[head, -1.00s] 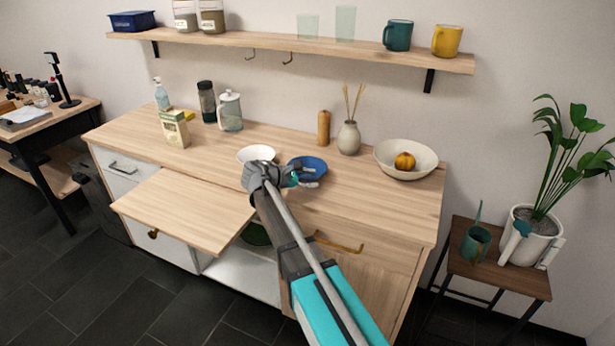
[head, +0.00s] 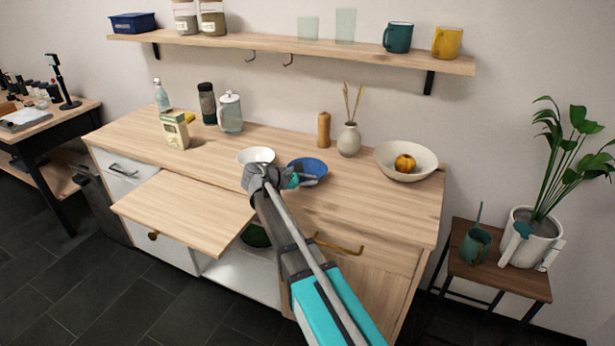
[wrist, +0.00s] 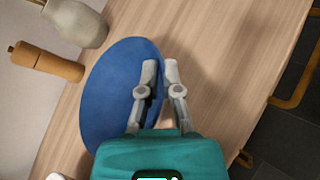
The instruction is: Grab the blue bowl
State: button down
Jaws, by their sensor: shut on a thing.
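The blue bowl (head: 312,166) is on the wooden counter, right of a small white bowl, in the head view. In the wrist view the blue bowl (wrist: 110,90) fills the left middle, and its right rim runs between the fingers of my gripper (wrist: 160,68). My gripper is shut on that rim, one finger over the inside and one outside. In the head view my gripper (head: 297,180) is at the bowl's near left side and hides part of it. I cannot tell whether the bowl still touches the counter.
The white bowl (head: 256,156) stands close by on the left. Behind are a beige vase (head: 348,139) with sticks and a wooden mill (head: 324,129). A large cream bowl (head: 420,158) holding an orange fruit (head: 405,162) is to the right. A pulled-out board (head: 185,208) juts out at the left front.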

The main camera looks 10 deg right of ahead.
jog(key=shift+r, duration=0.2)
dwell(0.3)
notch_tip(320, 180, up, 3)
jog(key=p, duration=0.3)
jog(key=shift+f, duration=0.15)
jog(key=s+a+r+p, duration=0.4)
jog(key=s+r+p, duration=0.6)
jog(key=s, duration=0.3)
jog(key=shift+s, duration=0.2)
